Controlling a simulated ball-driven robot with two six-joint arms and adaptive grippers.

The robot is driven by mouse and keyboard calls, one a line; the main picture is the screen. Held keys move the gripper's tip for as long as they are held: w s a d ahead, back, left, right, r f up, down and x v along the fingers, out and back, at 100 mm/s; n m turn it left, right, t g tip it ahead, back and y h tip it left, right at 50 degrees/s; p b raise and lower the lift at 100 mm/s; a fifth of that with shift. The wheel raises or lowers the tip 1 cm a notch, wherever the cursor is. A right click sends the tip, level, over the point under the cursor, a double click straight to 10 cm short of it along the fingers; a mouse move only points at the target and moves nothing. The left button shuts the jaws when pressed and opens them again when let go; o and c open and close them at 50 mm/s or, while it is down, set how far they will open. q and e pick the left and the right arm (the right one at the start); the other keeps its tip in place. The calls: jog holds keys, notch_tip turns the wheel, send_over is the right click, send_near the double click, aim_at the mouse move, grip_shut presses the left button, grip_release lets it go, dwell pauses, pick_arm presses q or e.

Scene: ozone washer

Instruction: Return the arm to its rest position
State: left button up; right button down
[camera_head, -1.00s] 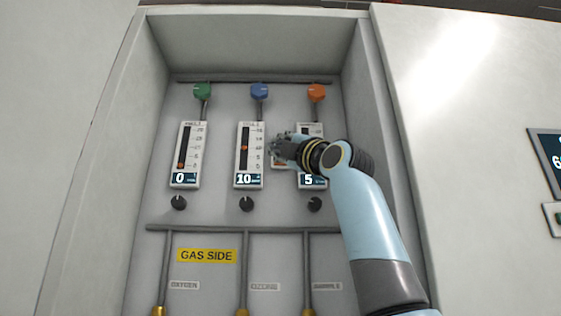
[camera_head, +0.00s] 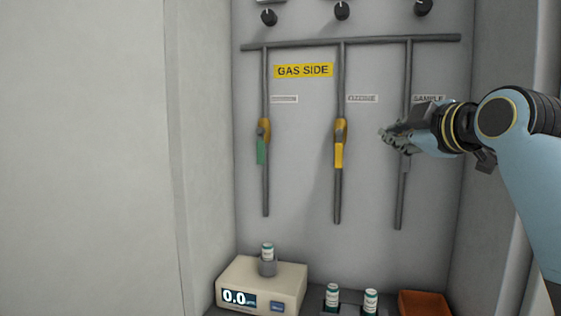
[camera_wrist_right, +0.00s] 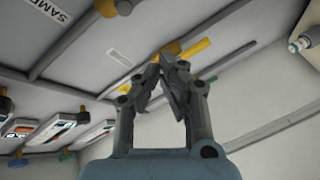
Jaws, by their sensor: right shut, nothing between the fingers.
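My right arm comes in from the right in the head view. Its right gripper (camera_head: 390,136) is in front of the sample pipe, beside the yellow-handled valve on the ozone pipe. In the right wrist view the right gripper (camera_wrist_right: 166,62) has its fingertips together with nothing between them. The sample pipe (camera_head: 402,205) is partly hidden behind the gripper. The green valve handle (camera_head: 262,151) and the yellow valve handle (camera_head: 339,154) both hang down along their pipes. My left gripper is in neither view.
A cream instrument (camera_head: 285,280) reading 0.0 holds a vial (camera_head: 267,253) at the bottom. Two more vials (camera_head: 333,296) (camera_head: 371,300) stand beside it, near an orange tray (camera_head: 424,302). Cabinet side walls bound the recess. Space left of the gripper, before the panel, looks clear.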

jog(key=s+d+f+m+g+h, duration=0.1)
jog(key=s+d+f+m+g, duration=0.15)
jog(key=s+f, duration=0.75)
jog(key=s+d+f+m+g+h, duration=0.1)
jog(key=s+f+m+g, duration=0.45)
jog(key=f, duration=0.75)
jog(key=s+d+f+m+g+h, duration=0.15)
jog(key=s+f, duration=0.25)
jog(key=s, duration=0.4)
jog(key=s+f+m+g, duration=0.2)
jog(key=s+f, duration=0.1)
jog(key=s, duration=0.5)
jog(key=s+d+f+m+g+h, duration=0.15)
jog(key=s+f, duration=0.25)
jog(key=s, duration=0.4)
notch_tip(320, 180, down, 29)
jog(key=d+b, duration=0.2)
jog(key=b, duration=0.3)
jog(key=s+d+f+g+b, duration=0.1)
jog(key=s+f+b, duration=0.3)
jog(key=s+f, duration=1.6)
notch_tip(320, 180, down, 3)
jog(key=shift+d+r+m+g+y+b, duration=0.1)
jog(key=shift+d+m+g+y+b, duration=0.1)
jog(key=shift+m+g+y+b, duration=0.3)
